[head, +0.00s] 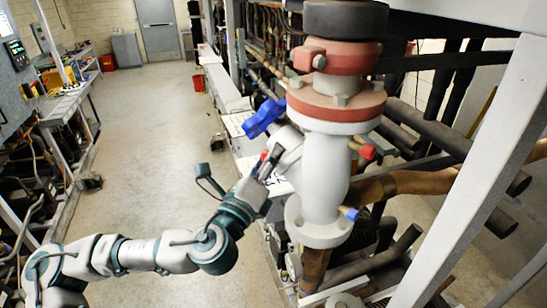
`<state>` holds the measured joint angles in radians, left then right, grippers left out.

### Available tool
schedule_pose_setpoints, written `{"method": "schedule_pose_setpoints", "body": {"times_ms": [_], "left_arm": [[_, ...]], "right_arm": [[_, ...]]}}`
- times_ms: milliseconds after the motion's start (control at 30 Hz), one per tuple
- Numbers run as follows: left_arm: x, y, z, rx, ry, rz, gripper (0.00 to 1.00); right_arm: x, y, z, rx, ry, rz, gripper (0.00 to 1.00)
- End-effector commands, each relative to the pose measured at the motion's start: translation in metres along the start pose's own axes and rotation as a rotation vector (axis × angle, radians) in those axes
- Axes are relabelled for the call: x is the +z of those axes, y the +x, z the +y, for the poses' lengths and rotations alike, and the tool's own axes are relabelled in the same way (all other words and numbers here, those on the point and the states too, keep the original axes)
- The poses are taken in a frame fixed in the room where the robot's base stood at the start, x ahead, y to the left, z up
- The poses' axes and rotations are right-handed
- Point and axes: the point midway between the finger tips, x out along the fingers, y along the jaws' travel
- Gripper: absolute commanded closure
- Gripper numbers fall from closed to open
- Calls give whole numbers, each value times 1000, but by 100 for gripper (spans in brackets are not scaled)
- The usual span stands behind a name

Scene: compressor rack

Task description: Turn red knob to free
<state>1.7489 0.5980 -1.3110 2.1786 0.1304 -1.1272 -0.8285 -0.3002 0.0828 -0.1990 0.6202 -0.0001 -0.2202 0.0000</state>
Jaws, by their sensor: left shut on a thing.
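A large white valve body (325,175) with red flanges stands right of centre. My left arm comes in from the lower left, and its gripper (268,163) is at the valve's left side port. A small red knob (264,156) shows at the fingertips, mostly hidden by them. The gripper is shut on this red knob; the exact hold is hard to see. Another red knob (368,151) sticks out on the valve's right side, apart from the gripper. My right gripper is not in view.
A blue handle (263,118) sits just above my left gripper, and a small blue cap (352,214) is at the valve's lower right. Pipes (410,180) and a white post (480,165) crowd the right. The floor (155,130) at left is open.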

Motion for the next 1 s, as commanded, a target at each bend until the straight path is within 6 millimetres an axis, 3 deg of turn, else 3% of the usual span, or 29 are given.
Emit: {"method": "schedule_pose_setpoints", "body": {"times_ms": [267, 300, 367, 733, 1000], "left_arm": [[7, 0, 0, 0, 1, -15, 100], [7, 0, 0, 0, 1, -15, 56], [6, 0, 0, 0, 0, -14, 41], [0, -2, -1, 0, 1, -4, 40], [2, -48, 1, 0, 0, -6, 40]], "right_arm": [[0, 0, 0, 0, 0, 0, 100], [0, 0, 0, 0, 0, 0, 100], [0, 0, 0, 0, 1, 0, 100], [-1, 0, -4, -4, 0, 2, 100], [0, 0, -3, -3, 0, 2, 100]]}}
